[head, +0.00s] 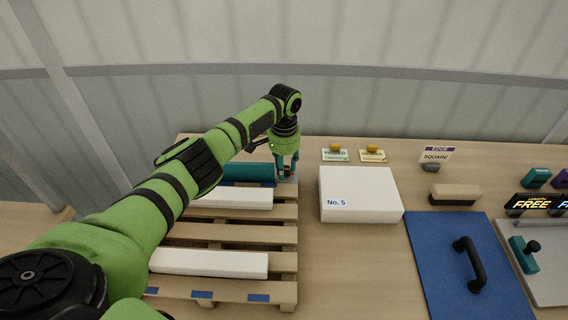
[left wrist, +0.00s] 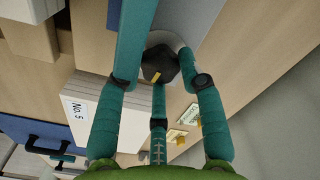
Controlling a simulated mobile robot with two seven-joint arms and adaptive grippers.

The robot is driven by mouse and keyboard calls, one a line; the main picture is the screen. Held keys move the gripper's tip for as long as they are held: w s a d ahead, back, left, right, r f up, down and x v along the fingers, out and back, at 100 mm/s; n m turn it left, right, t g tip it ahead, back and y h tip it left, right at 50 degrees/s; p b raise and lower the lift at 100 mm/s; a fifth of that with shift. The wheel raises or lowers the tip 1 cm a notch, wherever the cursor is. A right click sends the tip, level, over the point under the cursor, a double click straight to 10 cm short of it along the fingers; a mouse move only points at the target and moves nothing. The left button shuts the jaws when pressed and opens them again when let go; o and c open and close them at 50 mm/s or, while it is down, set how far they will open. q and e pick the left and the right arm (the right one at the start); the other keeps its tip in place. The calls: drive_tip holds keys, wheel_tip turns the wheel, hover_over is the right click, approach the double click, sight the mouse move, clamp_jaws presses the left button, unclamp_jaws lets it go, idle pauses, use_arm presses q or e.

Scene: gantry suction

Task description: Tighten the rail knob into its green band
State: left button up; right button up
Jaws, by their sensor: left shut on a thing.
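A dark knob (left wrist: 160,63) with a yellow pointer mark sits on a pale round base in the left wrist view. My left gripper (head: 287,174) is at the right end of a teal bar (head: 246,172) on the pallet. In the left wrist view its teal fingers (left wrist: 162,72) are shut around the dark knob. My right gripper is not in view.
A pallet (head: 290,238) holds white bars. A white block (head: 358,190) marked "No. 5" stands right of it. Further right are a blue board (head: 435,255) with a black handle, a brush-like block (head: 455,194), and a teal clamp with a black knob (head: 533,246). Small signs stand behind.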

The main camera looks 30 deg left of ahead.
sight(285, 168)
use_arm(q)
drive_tip(key=shift+w+r+m, duration=0.15)
drive_tip(key=shift+m, duration=0.35)
drive_tip(key=o, duration=1.1)
drive_tip(key=shift+o, duration=0.2)
wheel_tip(285, 168, up, 12)
